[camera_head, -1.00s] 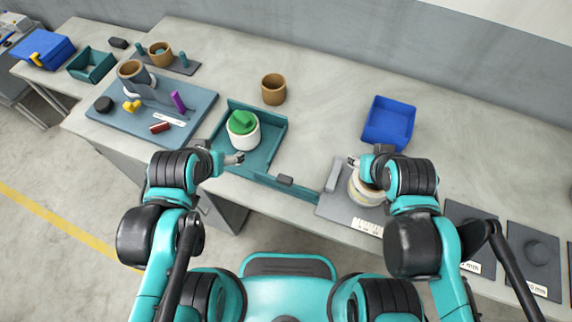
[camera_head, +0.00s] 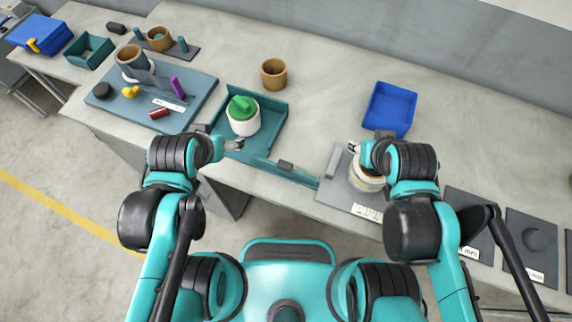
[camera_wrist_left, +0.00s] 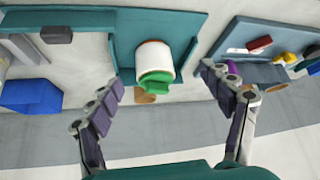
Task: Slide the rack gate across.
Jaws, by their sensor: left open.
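The teal rack (camera_head: 277,118) is a shallow tray with raised walls, holding a white reel can with a green top (camera_head: 243,117). A teal gate bar (camera_head: 262,163) runs along its front and extends past its right side. The bar has a small dark handle block (camera_head: 286,165), which also shows in the left wrist view (camera_wrist_left: 57,35). My left gripper (camera_head: 238,146) is just over the rack's front edge, left of the handle. Its fingers (camera_wrist_left: 160,82) are spread with nothing between them. My right gripper (camera_head: 353,148) is beside a pale round can (camera_head: 366,180); its fingers are too small to read.
A blue-grey board (camera_head: 190,115) with several small items lies left of the rack. A brown cup (camera_head: 274,73) stands behind the rack and a blue bin (camera_head: 389,108) back right. A grey plate (camera_head: 338,192) lies under the pale can. The back middle table is clear.

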